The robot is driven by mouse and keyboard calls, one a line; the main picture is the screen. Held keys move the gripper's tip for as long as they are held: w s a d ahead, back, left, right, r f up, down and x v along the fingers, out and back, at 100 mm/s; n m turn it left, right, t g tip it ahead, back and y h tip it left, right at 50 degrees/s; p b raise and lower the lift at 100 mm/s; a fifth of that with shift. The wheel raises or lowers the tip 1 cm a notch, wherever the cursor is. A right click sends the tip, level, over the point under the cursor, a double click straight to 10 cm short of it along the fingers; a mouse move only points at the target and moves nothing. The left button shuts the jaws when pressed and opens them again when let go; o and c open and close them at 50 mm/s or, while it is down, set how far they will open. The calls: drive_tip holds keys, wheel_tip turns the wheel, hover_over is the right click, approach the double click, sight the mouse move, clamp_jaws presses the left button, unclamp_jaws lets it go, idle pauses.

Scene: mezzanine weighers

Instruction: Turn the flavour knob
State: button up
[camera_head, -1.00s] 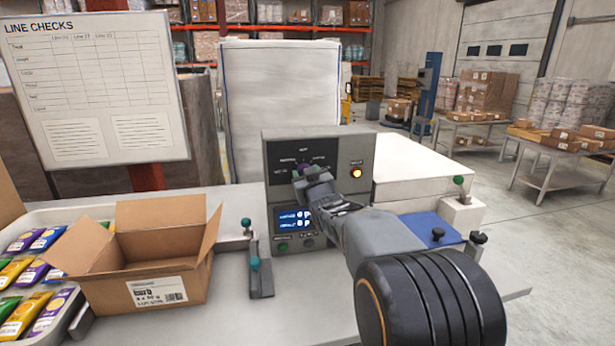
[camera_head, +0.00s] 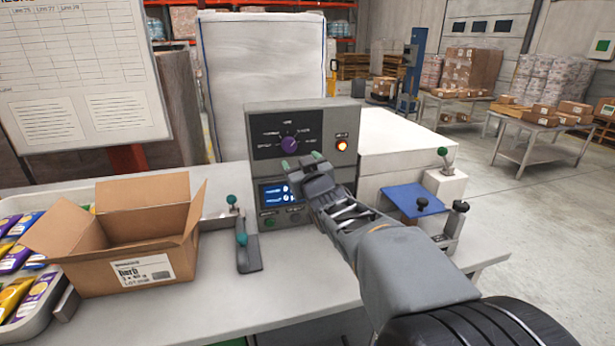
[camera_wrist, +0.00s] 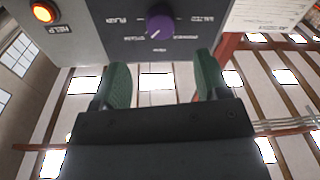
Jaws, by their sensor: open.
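The purple flavour knob (camera_head: 289,144) sits on the upper part of the grey control panel (camera_head: 262,120), with printed labels around it. In the wrist view the knob (camera_wrist: 159,22) is at the top, beyond and between my fingertips, with a pale pointer line on it. My gripper (camera_head: 302,160) has green fingertips and is just below the knob in the head view. In the wrist view my gripper (camera_wrist: 160,75) is open, its fingers spread with nothing between them. The knob is clear of both fingers.
An orange lit button (camera_head: 342,146) is right of the knob, and a blue display (camera_head: 282,192) is below it. An open cardboard box (camera_head: 130,240) stands at left beside a tray of coloured packets (camera_head: 20,260).

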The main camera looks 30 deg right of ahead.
drive_tip(key=shift+s+a+f, duration=0.1)
drive_tip(key=shift+s+a, duration=0.1)
drive_tip(key=shift+s, duration=1)
drive_tip(key=shift+s+a+f, duration=0.1)
drive_tip(key=shift+s+a, duration=0.05)
drive_tip(key=shift+s, duration=1)
drive_tip(key=s+d+f+m+g+h+p, duration=0.1)
drive_tip(key=s+f+g, duration=0.25)
drive_tip(key=f, duration=0.25)
drive_tip(key=s+f+m+g, duration=0.1)
drive_tip(key=s+f+g, duration=0.1)
drive_tip(key=f+g, duration=0.3)
drive_tip(key=s+a+n+g+y+p, duration=0.1)
drive_tip(key=s+a+g+y+p, duration=0.2)
drive_tip(key=s+a+g+p, duration=0.3)
drive_tip(key=s+a, duration=0.5)
drive_tip(key=shift+a+f+n+y+p, duration=0.2)
drive_tip(key=shift+a+n+y+p, duration=0.1)
drive_tip(key=shift+a+p, duration=0.1)
drive_tip(key=shift+d+g, duration=0.1)
drive_tip(key=shift+g, duration=0.15)
